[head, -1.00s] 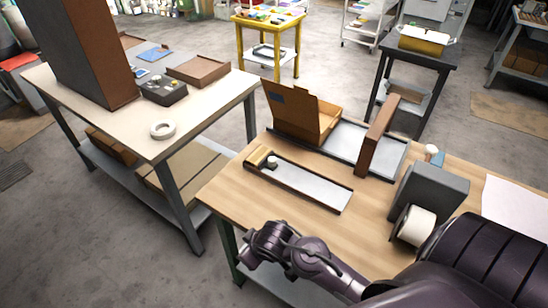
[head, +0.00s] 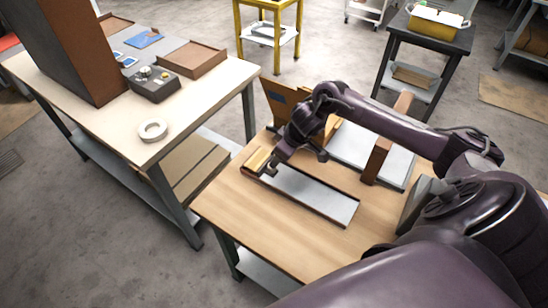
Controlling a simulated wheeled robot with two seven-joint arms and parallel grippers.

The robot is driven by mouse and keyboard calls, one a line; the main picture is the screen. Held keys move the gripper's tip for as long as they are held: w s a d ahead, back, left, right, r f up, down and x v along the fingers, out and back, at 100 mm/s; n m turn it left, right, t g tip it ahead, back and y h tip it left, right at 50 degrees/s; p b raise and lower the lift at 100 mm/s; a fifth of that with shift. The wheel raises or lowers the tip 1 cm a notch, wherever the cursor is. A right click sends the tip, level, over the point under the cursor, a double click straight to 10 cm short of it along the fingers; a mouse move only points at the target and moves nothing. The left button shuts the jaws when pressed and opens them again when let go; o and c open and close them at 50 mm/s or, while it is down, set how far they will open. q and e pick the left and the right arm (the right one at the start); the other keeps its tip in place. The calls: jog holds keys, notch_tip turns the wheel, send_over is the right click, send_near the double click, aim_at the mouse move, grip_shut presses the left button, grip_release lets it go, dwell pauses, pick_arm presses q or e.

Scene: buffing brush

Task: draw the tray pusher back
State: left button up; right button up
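The tray pusher is a light wooden block (head: 257,159) at the far left end of a long shallow tray with a grey floor (head: 318,196) and dark rims. Its pale knob, visible earlier, is now hidden by my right gripper (head: 270,168). My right arm reaches in from the right over the workbench, and the gripper points down at the pusher. The fingertips are too small and dark to show whether they are open or shut on the knob. My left gripper is not in view.
A grey machine (head: 414,205) is partly hidden at right. The wooden bench (head: 262,222) is clear in front of the tray.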

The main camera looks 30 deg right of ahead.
jog(key=x, duration=0.3)
jog(key=shift+a, duration=0.15)
jog(key=shift+x, duration=1.2)
jog(key=shift+w+f, duration=0.25)
jog(key=shift+w, duration=0.05)
jog(key=shift+f, duration=0.1)
jog(key=c, duration=0.6)
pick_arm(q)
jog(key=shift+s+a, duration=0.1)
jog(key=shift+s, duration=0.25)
pick_arm(e)
grip_shut()
